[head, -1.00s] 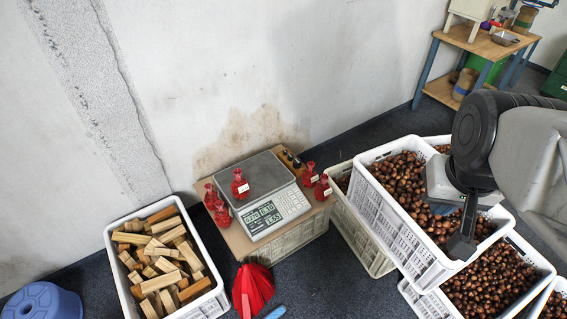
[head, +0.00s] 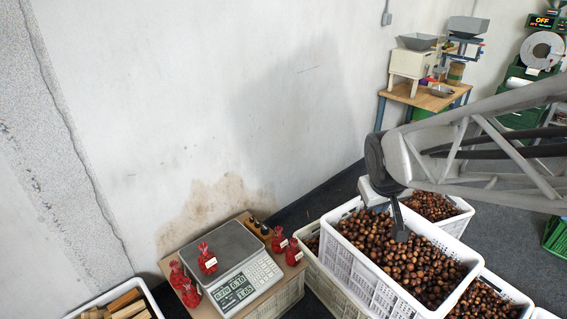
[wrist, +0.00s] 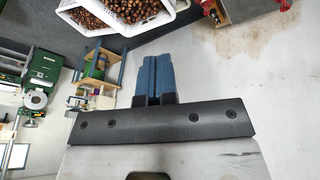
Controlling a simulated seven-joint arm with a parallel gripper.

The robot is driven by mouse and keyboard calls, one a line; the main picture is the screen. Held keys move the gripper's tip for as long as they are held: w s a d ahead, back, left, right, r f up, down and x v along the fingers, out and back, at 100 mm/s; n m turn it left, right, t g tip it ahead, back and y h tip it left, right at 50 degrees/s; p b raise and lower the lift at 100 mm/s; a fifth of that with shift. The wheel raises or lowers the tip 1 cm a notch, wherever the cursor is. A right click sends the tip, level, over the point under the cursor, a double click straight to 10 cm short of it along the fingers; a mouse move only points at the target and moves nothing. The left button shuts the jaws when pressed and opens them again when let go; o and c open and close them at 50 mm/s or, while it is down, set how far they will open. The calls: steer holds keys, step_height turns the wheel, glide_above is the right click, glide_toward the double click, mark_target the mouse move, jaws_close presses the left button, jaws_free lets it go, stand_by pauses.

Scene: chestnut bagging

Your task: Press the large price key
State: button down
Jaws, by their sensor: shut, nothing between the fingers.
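The scale (head: 222,262) stands on a wooden board on a crate by the wall, in the lower middle of the head view. It has a grey weighing plate, a lit display (head: 234,290) and a keypad (head: 262,272) on its front right. Single key labels are too small to read. A red net bag (head: 207,260) sits on the plate's edge. My gripper (head: 400,232) hangs over a crate of chestnuts, to the right of the scale and apart from it. In the wrist view its blue fingers (wrist: 154,76) are together, with nothing between them.
More red bags (head: 187,288) stand left of the scale, and others (head: 286,247) to its right with small dark bottles. White crates of chestnuts (head: 385,270) fill the lower right. A crate of wood (head: 120,306) is at lower left. A workbench (head: 425,98) stands at the back.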

steer(key=w+a+f+n+t+y, duration=0.15)
steer(key=w+a+f+n, duration=0.25)
steer(key=w+f, duration=0.7)
steer(key=w+a+f+n+t+y, duration=0.1)
steer(key=w+a+f+n+t, duration=0.15)
steer(key=w+f, duration=0.95)
steer(key=n+g+y, duration=0.1)
steer(key=n+y, duration=0.8)
steer(key=n, duration=0.2)
glide_above(271, 275)
steer(key=s+d, duration=0.3)
step_height(271, 275, down, 40)
steer(key=shift+s+a+r, duration=0.15)
steer(key=shift+s+r, duration=0.05)
steer(key=shift+r, duration=0.05)
steer(key=shift+f, duration=0.2)
steer(key=shift+w+a+f, duration=0.3)
steer(key=shift+w+f, duration=0.05)
steer(key=shift+f, duration=1)
steer(key=shift+w+a+f, duration=0.3)
steer(key=shift+a+f, duration=0.05)
steer(key=shift+f, duration=0.95)
steer(key=shift+w+a+f, duration=0.3)
steer(key=shift+w+f, duration=0.05)
steer(key=shift+f, duration=1)
steer(key=shift+w+a+f, duration=0.1)
steer(key=shift+f, duration=0.3)
